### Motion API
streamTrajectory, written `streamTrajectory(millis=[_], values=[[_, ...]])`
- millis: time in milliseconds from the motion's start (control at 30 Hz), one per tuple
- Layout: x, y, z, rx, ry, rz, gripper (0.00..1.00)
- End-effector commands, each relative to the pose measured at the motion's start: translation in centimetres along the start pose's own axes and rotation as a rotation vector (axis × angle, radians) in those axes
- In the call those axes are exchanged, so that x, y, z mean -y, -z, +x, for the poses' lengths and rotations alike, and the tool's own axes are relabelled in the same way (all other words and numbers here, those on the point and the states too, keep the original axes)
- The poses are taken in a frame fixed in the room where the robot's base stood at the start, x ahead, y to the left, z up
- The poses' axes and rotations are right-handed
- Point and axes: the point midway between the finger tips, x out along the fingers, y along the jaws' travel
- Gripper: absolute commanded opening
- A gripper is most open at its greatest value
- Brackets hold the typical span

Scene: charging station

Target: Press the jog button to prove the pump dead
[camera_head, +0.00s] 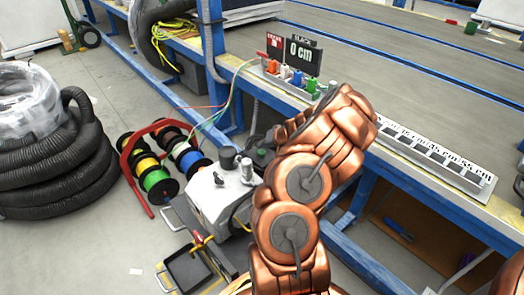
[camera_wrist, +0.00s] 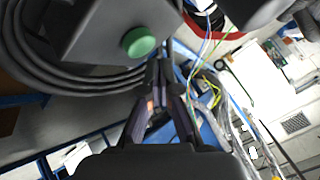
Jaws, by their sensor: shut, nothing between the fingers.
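A round green button (camera_wrist: 138,41) sits on a grey box (camera_wrist: 95,30) at the top of the wrist view; I take it to be the jog button, but no label is readable. My gripper (camera_wrist: 160,75) is shut and empty, with its dark fingertips just below and right of the button in the picture. I cannot tell their depth gap from it; no contact shows. In the head view my copper arm hides the gripper. A pale grey machine (camera_head: 222,193) with black caps, possibly the pump, stands on the floor left of my arm.
A blue-framed bench (camera_head: 350,45) carries a "0 cm" slack display (camera_head: 303,55) and several coloured plugs. Cable reels (camera_head: 157,175), a black hose coil (camera_head: 55,165) and a small tray (camera_head: 188,268) lie left. Thick dark cables (camera_wrist: 60,75) loop beside the box. Floor is open lower left.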

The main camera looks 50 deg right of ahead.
Motion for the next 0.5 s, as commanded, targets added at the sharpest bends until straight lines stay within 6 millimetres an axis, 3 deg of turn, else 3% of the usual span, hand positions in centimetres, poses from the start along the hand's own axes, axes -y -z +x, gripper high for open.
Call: streamTrajectory(millis=[500], values=[[0.9,0.9,-1.3,0.0,0.0,-0.002,0.0]])
